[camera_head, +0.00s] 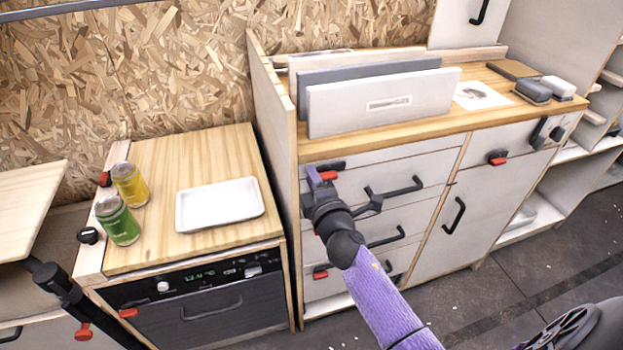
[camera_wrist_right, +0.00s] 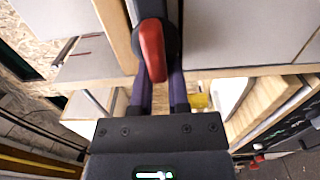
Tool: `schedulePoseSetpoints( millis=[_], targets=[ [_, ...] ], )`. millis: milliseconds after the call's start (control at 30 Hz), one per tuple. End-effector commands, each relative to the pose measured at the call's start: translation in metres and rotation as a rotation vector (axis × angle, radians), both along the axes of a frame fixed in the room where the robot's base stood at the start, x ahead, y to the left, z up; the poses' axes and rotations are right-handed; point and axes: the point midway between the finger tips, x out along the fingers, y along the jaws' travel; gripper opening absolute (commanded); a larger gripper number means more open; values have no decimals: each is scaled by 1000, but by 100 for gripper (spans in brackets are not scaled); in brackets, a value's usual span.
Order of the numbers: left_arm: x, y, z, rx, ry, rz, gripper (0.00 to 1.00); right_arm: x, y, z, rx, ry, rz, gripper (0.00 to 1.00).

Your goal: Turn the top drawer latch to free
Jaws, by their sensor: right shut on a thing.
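The top drawer (camera_head: 420,165) is a white front with a black bar handle (camera_head: 395,188), and it looks closed. Its latch, a red lever (camera_head: 328,175) on a black mount, sits near the drawer's upper left corner. My right gripper (camera_head: 316,178) comes up from the lower right on a purple arm and is at this latch. In the right wrist view the red lever (camera_wrist_right: 152,48) lies between the two purple fingers (camera_wrist_right: 160,92), which are shut on it. The gripper partly hides the latch in the head view. My left gripper is not in view.
Lower drawers have black handles and a red latch (camera_head: 320,275). A white board (camera_head: 385,105) stands on the wooden countertop (camera_head: 430,128). To the left, a lower counter (camera_head: 185,160) holds a white tray (camera_head: 219,204), a yellow can (camera_head: 130,184) and a green can (camera_head: 117,221).

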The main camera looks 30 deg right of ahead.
Motion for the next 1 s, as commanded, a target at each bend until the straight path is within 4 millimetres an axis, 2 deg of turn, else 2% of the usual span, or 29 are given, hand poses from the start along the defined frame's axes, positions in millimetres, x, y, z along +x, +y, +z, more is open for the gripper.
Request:
schedulePoseSetpoints(
  millis=[33,367,400,533,1000],
  targets=[
    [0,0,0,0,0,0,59,-2,-6,-3,-6,9,-18,0],
    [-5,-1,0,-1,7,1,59,-1,-6,-2,-8,8,-18,0],
    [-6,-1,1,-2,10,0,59,-1,-6,-2,-8,8,-18,27],
    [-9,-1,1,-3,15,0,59,-1,-6,-1,-8,8,-18,54],
    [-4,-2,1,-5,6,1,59,-2,-2,0,-4,3,-8,56]
  ],
)
